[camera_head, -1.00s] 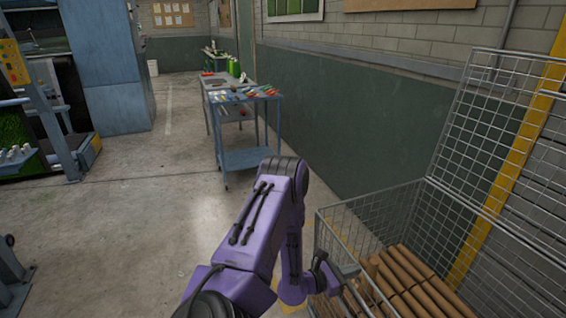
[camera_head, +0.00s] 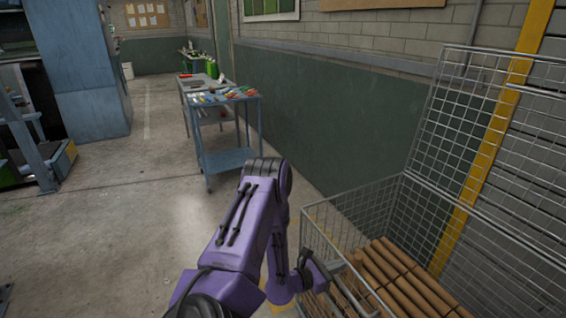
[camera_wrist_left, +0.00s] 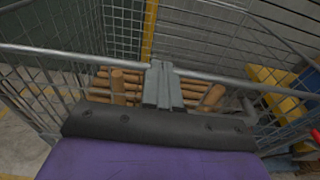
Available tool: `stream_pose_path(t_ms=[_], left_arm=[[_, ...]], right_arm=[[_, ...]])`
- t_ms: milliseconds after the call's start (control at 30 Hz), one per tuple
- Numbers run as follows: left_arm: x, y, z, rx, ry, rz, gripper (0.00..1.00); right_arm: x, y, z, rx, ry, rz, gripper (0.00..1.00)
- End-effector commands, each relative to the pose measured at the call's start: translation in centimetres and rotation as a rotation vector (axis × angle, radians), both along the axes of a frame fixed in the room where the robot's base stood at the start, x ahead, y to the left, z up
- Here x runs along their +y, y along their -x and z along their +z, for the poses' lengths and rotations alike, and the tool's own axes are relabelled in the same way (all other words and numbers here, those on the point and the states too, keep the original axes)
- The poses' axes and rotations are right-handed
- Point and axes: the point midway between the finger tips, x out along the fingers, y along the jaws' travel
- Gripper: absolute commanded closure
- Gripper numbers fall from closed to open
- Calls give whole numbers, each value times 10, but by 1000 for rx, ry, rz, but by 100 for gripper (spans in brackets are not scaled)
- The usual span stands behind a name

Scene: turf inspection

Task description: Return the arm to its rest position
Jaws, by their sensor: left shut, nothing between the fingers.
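My purple left arm reaches forward in the head view and bends down at the elbow. My left gripper (camera_head: 334,267) is at the near left side of a wire mesh cage (camera_head: 362,192), partly hidden by the wrist. The left wrist view shows its grey fingers (camera_wrist_left: 163,84) shut together with nothing between them, in front of the cage's top rail. Whether they touch the rail I cannot tell. Brown rolls (camera_head: 402,284) lie in the cage beyond the fingers. My right gripper is not in view.
A blue cart (camera_head: 225,160) with small colourful items on top stands ahead, beside the green and grey wall (camera_head: 330,110). A blue cabinet (camera_head: 85,75) stands at the left. The concrete floor (camera_head: 110,230) left of my arm is clear.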

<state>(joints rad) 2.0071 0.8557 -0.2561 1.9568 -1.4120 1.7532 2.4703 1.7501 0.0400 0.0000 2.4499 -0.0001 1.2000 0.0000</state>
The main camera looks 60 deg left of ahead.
Motion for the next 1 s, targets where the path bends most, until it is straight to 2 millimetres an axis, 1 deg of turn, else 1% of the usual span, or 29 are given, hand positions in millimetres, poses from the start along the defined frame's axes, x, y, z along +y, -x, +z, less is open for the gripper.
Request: stream_pose_path(t_ms=[33,67,100,200,300,433,600,867,967,1000], left_arm=[[-3,9,0,9,4,-5,100],[-6,13,2,10,4,-11,100],[-5,21,14,7,3,-10,100],[-5,42,34,9,2,-12,100],[-6,59,49,13,1,-15,100],[-5,74,62,15,1,-16,100],[-5,81,67,16,1,-15,100],[-5,81,67,17,-1,-16,100],[-6,81,66,20,-87,-32,100],[-6,82,64,30,-178,-46,100]], right_arm=[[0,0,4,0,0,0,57],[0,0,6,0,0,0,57],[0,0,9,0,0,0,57],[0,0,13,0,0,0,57],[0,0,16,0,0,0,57],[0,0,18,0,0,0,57],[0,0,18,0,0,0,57],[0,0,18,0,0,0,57],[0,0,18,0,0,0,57],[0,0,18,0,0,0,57]])
